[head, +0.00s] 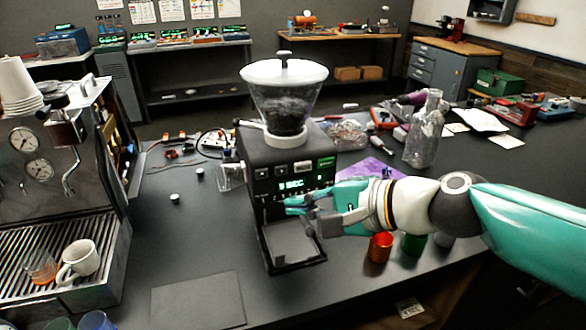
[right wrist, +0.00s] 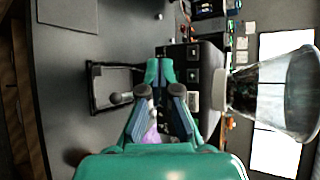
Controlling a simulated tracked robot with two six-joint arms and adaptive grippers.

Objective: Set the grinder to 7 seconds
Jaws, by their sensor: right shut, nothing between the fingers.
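The grinder (head: 270,160) is a black box with a clear hopper (head: 284,100) of dark beans under a white lid. Its front has a lit green display (head: 291,184) that ends in "SEC"; the digit is too small to read surely. Small square buttons (head: 262,173) sit above the display. My right gripper (head: 291,204) is shut and empty, its tips at the grinder's front just below the display. In the right wrist view the grinder front (right wrist: 192,70) lies sideways beyond the shut fingers (right wrist: 160,72). I cannot tell whether they touch it. My left gripper is not in view.
An espresso machine (head: 50,190) with a white mug (head: 78,262) stands at the left. A dark mat (head: 198,301) lies in front.

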